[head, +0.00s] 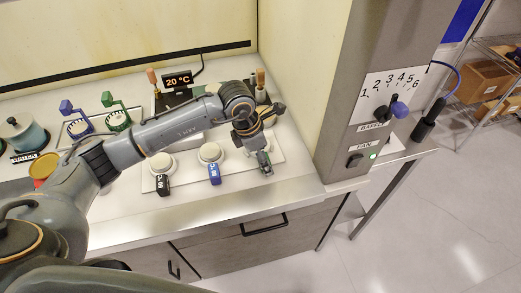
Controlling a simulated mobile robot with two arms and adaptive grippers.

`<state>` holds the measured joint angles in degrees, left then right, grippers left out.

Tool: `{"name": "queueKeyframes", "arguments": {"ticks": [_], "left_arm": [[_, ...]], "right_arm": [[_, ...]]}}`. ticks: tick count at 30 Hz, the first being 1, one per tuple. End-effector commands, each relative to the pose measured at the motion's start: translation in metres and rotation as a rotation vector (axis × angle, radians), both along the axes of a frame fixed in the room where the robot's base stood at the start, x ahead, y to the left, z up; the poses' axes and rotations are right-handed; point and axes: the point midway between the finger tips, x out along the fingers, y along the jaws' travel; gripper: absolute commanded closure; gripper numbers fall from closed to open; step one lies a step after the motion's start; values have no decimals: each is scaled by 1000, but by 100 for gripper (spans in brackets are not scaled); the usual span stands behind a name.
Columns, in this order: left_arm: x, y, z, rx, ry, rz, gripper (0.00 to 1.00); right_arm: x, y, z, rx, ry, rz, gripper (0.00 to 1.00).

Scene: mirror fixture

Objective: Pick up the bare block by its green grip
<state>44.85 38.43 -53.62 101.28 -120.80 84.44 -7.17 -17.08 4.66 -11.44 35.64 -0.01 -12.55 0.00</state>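A green-handled piece (117,120) stands at the back left of the bench, beside a blue-handled one (79,128). I cannot tell which piece is the bare block. My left arm reaches across the bench from the left, in front of both pieces. My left gripper (265,122) is above the right part of a white board (187,183), well to the right of the green-handled piece. Its fingers are small and partly hidden, so I cannot tell if they are open or shut. I see nothing clearly held. My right gripper is not in view.
The board bears white knobs with a black tag (163,186), a blue tag (214,174) and a grey-green tag (265,163). A 20 °C display (179,80) stands behind. A pillar with a numbered dial (390,96) bounds the right. The front bench strip is clear.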

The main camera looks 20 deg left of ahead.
Motion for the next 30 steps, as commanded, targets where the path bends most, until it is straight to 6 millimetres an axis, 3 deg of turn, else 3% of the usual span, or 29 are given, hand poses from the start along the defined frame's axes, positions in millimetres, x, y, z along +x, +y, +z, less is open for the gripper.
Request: {"name": "queueKeyframes", "arguments": {"ticks": [3, 13, 23, 30], "left_arm": [[0, 0, 0, 0, 0, 0, 31], [0, 0, 0, 0, 0, 0, 97], [1, 0, 4, -1, -4, 0, 97], [-1, 1, 34, -1, -9, -2, 97]], "right_arm": [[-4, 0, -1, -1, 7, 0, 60], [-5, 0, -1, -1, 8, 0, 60], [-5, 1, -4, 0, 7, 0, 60], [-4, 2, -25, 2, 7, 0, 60]]}}
